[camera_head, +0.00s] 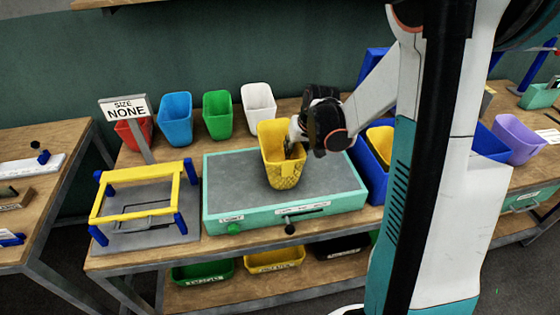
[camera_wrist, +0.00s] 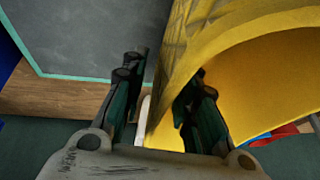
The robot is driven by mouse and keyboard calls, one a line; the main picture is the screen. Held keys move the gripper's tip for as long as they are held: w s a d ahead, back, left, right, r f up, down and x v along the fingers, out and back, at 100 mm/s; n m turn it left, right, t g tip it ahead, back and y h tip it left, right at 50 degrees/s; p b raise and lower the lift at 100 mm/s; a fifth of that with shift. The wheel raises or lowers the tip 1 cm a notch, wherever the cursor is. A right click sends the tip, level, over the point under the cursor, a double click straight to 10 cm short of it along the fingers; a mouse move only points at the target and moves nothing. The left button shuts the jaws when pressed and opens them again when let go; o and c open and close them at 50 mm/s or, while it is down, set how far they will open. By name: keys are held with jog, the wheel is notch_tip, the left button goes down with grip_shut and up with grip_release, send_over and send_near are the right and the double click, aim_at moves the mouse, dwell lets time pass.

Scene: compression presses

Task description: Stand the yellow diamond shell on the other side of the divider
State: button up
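The yellow diamond shell (camera_head: 281,153) is a tapered cup with a diamond-patterned lower wall. In the head view it appears upright over the grey top of the teal-edged unit (camera_head: 227,177); I cannot tell whether its base touches. My gripper (camera_head: 299,140) is at its upper right rim. In the wrist view the shell (camera_wrist: 217,40) fills the upper right. My gripper (camera_wrist: 163,92) has one finger outside the wall and one inside the opening. A gap shows between the outer finger and the wall. The inner fingertip is partly hidden. I cannot make out a divider.
Red, blue (camera_head: 175,118), green (camera_head: 217,115) and white (camera_head: 258,108) cups stand behind the unit. A blue bin (camera_head: 370,172) is at right, partly hidden by my arm.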

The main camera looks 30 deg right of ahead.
aim_at(280, 156)
jog(key=shift+x, duration=1.05)
jog(key=shift+f+b, duration=0.2)
jog(key=shift+b, duration=0.25)
grip_shut()
